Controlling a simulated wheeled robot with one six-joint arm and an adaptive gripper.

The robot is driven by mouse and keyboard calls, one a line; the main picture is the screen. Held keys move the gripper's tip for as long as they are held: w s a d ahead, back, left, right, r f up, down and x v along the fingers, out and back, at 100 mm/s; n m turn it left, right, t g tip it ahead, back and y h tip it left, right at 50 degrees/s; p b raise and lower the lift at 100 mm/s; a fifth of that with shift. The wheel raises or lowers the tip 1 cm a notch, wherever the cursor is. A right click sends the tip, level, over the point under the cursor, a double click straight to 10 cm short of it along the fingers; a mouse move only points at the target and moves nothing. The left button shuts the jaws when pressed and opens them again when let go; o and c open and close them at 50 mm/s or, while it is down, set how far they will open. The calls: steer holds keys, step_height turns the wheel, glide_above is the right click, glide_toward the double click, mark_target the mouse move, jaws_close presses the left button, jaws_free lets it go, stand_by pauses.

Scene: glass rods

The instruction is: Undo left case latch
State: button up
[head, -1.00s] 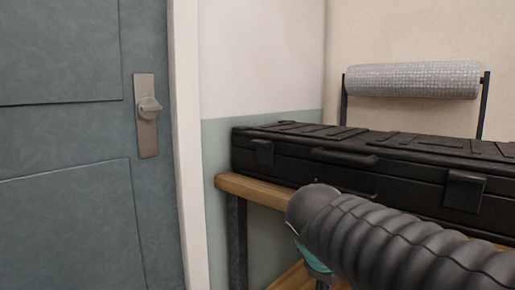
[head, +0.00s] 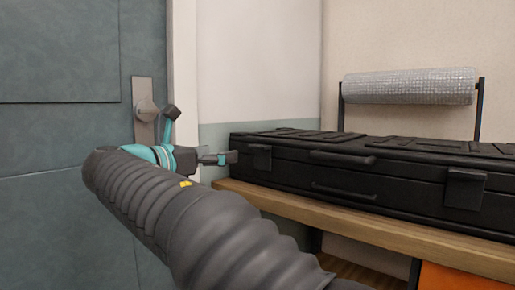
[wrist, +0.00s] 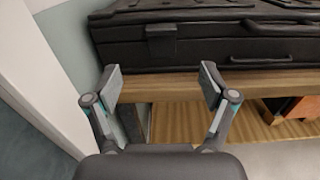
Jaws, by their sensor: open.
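The black case (head: 400,165) lies closed on a wooden shelf. Its left latch (head: 260,158) is a dark block on the front near the left end and appears folded down against the case. In the wrist view the left latch (wrist: 161,40) is ahead of my gripper, roughly between the fingers in picture width. My gripper (wrist: 161,82) is open and empty, with its fingers wide apart and clear of the latch. In the head view it is at the left of the case, with one fingertip appearing close to the case's left end.
The right latch (head: 464,188) and two front handles are on the case. The wooden shelf (head: 350,221) has its edge below the case. A door with a metal handle plate (head: 144,98) stands left, and a roll (head: 410,86) hangs behind.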

mark_target(255, 146)
steer(key=x, duration=0.9)
steer(key=b+x, duration=0.1)
steer(key=x, duration=0.4)
steer(key=shift+r, duration=0.25)
steer(key=shift+s, duration=0.1)
steer(key=c, duration=1.6)
